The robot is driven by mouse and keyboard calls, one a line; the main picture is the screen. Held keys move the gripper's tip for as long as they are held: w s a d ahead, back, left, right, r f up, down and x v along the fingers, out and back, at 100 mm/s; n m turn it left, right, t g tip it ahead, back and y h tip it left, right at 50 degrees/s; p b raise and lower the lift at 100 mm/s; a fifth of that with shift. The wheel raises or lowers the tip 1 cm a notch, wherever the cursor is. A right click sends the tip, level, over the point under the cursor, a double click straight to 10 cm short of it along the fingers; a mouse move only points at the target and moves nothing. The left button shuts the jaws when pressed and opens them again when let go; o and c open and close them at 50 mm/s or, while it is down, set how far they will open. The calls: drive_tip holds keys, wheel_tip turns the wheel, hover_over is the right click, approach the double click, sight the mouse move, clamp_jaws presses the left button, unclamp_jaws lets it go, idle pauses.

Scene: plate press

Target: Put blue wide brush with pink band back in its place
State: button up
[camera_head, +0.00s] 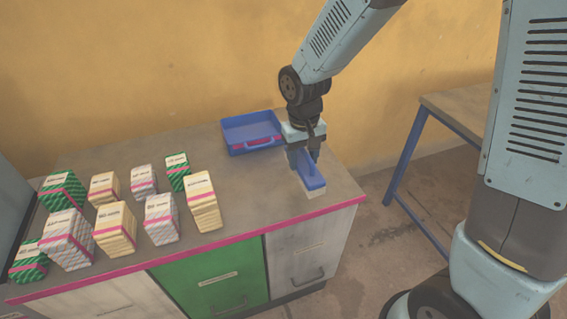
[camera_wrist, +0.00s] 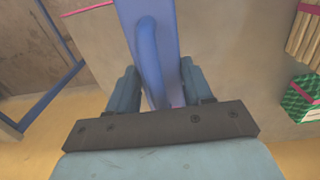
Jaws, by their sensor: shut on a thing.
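The blue wide brush (camera_head: 313,182) is at the right end of the counter, near its front edge. My gripper (camera_head: 304,156) is above it and shut on it. In the wrist view the brush's blue body and raised handle (camera_wrist: 150,45) run between the two fingers of my gripper (camera_wrist: 157,82). I cannot tell whether the brush touches the counter or hangs just above it. Its pink band is not clear, and its underside is mostly hidden.
A blue open tray (camera_head: 229,135) with a pink-marked front stands at the back of the counter (camera_head: 262,188), left of my gripper. Several wrapped stacks (camera_head: 113,226) fill the counter's left half. Bare counter lies between them and the brush. A blue-legged table (camera_head: 408,150) stands at right.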

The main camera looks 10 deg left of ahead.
drive_tip(key=s+d+r, duration=0.4)
drive_tip(key=d+r, duration=0.1)
drive_tip(key=d, duration=0.5)
drive_tip(key=w+a+f, duration=0.1)
drive_tip(key=w+f, duration=0.2)
drive_tip(key=w, duration=0.1)
drive_tip(key=w+a+f, duration=0.1)
drive_tip(key=w+f, duration=0.2)
drive_tip(key=w, duration=0.1)
drive_tip(key=w+a+f, duration=0.2)
drive_tip(key=w+f, duration=0.1)
drive_tip(key=w, duration=0.1)
drive_tip(key=shift+w+a+f, duration=0.1)
drive_tip(key=shift+w+f, duration=0.1)
drive_tip(key=shift+w, duration=0.1)
drive_tip(key=shift+w+f, duration=0.2)
drive_tip(key=shift+f, duration=0.15)
drive_tip(key=shift+w+f, duration=0.1)
drive_tip(key=shift+f, duration=1.45)
drive_tip(key=o, duration=1.1)
